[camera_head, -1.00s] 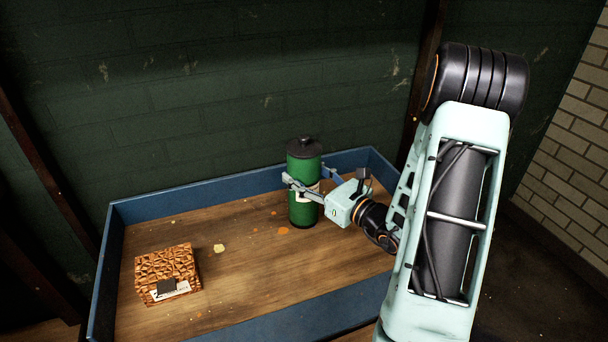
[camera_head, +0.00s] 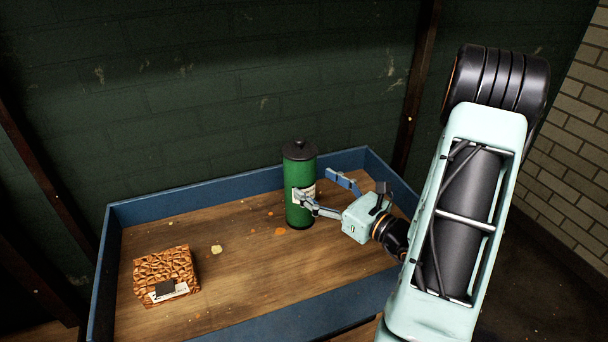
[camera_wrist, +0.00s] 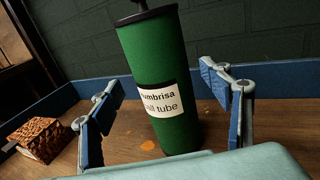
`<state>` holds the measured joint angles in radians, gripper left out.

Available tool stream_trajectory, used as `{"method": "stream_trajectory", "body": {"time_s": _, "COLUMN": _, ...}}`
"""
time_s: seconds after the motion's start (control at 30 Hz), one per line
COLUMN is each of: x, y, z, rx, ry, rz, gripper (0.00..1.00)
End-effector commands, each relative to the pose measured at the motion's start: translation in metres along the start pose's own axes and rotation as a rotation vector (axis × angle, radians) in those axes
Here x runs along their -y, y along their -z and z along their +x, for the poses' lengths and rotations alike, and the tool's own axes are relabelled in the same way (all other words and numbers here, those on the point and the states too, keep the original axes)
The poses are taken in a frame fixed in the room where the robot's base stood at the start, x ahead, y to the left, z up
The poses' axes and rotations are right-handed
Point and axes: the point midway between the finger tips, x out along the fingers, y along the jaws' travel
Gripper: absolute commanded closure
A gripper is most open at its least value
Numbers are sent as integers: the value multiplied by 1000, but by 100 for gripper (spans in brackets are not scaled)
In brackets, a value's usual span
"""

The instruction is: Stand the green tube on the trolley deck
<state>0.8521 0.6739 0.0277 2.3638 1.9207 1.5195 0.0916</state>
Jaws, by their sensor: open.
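The green tube (camera_head: 300,170) has a black lid and a white label and stands upright on the wooden trolley deck (camera_head: 240,275), towards the back right. It also fills the middle of the wrist view (camera_wrist: 160,60), where its label partly reads "all tube". My gripper (camera_head: 322,192) is open and empty to the right of the tube. In the wrist view its two blue-padded fingers (camera_wrist: 168,104) are spread wide, with the tube beyond and between them and a gap to each side. The tube's back side is hidden.
A brown textured box (camera_head: 165,272) with a label sits at the deck's front left; it also shows in the wrist view (camera_wrist: 40,138). A blue rim (camera_head: 230,184) surrounds the deck. Orange and yellow specks dot the wood. The deck's middle is clear. A dark green brick wall (camera_head: 230,80) stands behind.

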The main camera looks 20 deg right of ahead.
Motion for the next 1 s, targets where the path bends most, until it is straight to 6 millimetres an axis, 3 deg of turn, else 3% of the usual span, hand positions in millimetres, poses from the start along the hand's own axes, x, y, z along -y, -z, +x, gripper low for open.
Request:
{"method": "stream_trajectory", "body": {"time_s": 0.1, "x": 1, "y": -1, "z": -26, "rx": -1, "ry": 5, "rz": 2, "gripper": 29}}
{"method": "stream_trajectory", "body": {"time_s": 0.33, "x": 0, "y": 0, "z": -55, "rx": 0, "ry": 2, "rz": 1, "gripper": 29}}
{"method": "stream_trajectory", "body": {"time_s": 1.0, "x": -4, "y": -2, "z": -58, "rx": -6, "ry": -15, "rz": -11, "gripper": 29}}
